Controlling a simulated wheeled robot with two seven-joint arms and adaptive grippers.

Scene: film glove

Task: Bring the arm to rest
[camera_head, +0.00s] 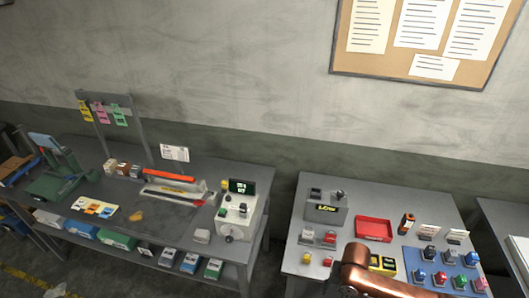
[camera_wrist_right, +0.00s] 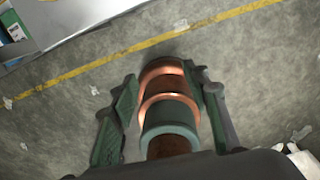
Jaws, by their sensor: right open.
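My right gripper (camera_wrist_right: 159,72) shows in the right wrist view. Its two dark green fingers stand apart, and it is open. A copper and green rounded part, which looks like part of my own body, shows between and beyond the fingers. I see no object held. The concrete floor lies below. In the head view, a copper link of my arm reaches in at the bottom, over the front of the right table (camera_head: 288,268); no gripper shows there. My left gripper is in neither view.
A left workbench (camera_head: 215,172) carries a control box (camera_head: 240,212). A gap separates the two. In the wrist view, a yellow line (camera_wrist_right: 130,48) crosses open floor.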

